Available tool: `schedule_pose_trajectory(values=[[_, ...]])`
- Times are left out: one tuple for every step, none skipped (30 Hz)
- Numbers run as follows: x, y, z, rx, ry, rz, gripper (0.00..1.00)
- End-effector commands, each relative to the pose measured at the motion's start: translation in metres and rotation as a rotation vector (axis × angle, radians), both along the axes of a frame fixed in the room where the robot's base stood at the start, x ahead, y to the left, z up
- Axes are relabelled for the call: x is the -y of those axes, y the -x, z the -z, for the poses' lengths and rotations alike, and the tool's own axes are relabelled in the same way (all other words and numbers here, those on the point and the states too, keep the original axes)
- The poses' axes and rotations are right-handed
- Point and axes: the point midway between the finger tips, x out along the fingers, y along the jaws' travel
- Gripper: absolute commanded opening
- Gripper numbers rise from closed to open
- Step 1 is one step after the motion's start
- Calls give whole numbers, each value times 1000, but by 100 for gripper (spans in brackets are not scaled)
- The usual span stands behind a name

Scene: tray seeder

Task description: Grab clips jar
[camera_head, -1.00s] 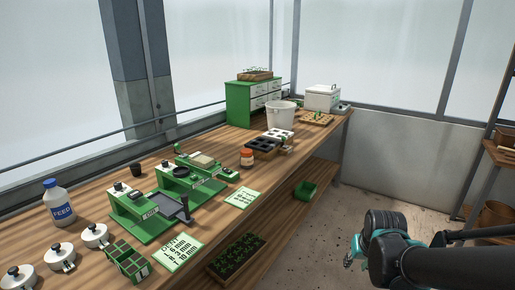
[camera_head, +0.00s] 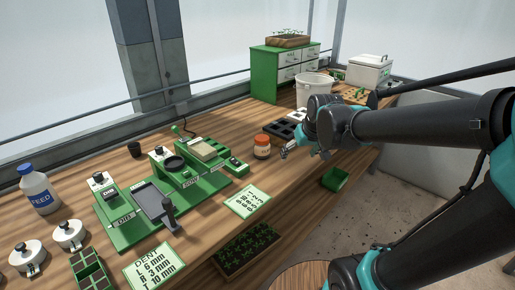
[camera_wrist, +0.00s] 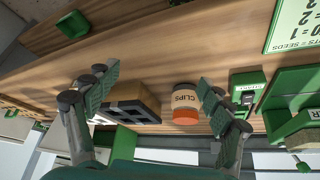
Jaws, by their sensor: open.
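The clips jar (camera_head: 262,147) is a small white jar with an orange lid. It stands upright on the wooden bench, right of the green seeder machine. In the wrist view the jar (camera_wrist: 185,104), labelled CLIPS, appears upside down, between and beyond the fingertips, closer to the right finger. My gripper (camera_head: 288,150) is just right of the jar in the head view, apart from it. In the wrist view my gripper (camera_wrist: 155,90) is open with nothing between its fingers.
The green seeder machine (camera_head: 130,228) stands left of the jar. A dark cell tray (camera_head: 281,128) and a white bucket (camera_head: 313,90) stand behind it. Printed cards (camera_head: 248,201) lie in front. The bench's front edge is close, with a green bin (camera_head: 335,179) below.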

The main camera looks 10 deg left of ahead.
Motion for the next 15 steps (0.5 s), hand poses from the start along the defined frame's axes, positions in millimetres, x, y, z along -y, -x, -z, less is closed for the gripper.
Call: schedule_pose_trajectory(values=[[-25,-14,-21,16,-6,-50,81],[-38,-21,-32,25,-8,-75,81],[-52,-28,-45,37,-11,-105,81],[-62,-32,-53,45,-14,-122,81],[-71,-35,-61,50,-16,-138,81],[-80,-39,-68,57,-19,-155,81],[-85,-41,-73,61,-21,-166,81],[-90,-42,-76,65,-22,-172,81],[-94,-45,-77,67,-23,-179,81],[-96,-46,-77,69,-24,-182,81],[-98,-48,-75,70,-24,-184,81],[-100,-51,-72,70,-24,-185,81],[-100,-53,-68,70,-24,-184,81],[-102,-55,-63,70,-24,-184,81],[-103,-59,-57,70,-25,-183,81]])
